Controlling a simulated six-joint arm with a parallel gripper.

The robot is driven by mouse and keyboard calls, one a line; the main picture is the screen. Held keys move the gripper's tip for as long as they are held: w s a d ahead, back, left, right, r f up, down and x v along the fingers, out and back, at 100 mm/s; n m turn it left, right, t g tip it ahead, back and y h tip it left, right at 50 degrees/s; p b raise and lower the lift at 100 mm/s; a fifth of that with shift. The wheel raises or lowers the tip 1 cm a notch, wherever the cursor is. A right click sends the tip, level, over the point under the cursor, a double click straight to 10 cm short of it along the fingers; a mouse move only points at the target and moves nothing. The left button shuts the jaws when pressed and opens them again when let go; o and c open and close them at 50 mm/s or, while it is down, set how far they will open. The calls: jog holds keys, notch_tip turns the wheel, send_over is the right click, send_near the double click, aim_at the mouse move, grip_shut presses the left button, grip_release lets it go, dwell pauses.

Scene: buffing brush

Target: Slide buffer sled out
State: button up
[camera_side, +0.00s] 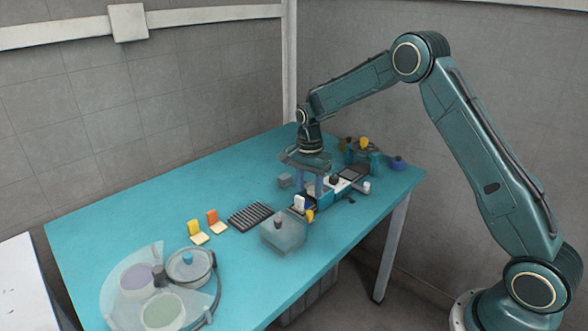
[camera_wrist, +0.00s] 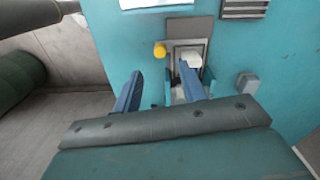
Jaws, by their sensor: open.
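A low white and grey unit (camera_side: 340,187) with a dark knob on top, apparently the buffer sled's station, lies on the teal table under my arm. A white block (camera_side: 300,203) stands at its near-left end, beside a yellow knob (camera_side: 310,216). My gripper (camera_side: 311,192) points down over this unit with two blue fingers apart. In the wrist view, the right finger (camera_wrist: 160,70) reaches close to the white block (camera_wrist: 191,60), and the left finger is left of the unit. I cannot tell whether they touch. Nothing shows between the fingertips. Much of the sled is hidden by my gripper.
A translucent box (camera_side: 284,234) and a black ribbed tray (camera_side: 250,217) lie to the left. A small grey block (camera_side: 284,181) sits behind. A teal fixture (camera_side: 365,157) and blue cup (camera_side: 398,163) stand right. A round dish assembly (camera_side: 160,292) is far left. The table's back left is clear.

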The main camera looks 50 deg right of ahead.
aim_at(309, 212)
notch_tip(309, 212, down, 8)
jog(key=shift+s+f, duration=0.15)
dwell(0.3)
grip_shut()
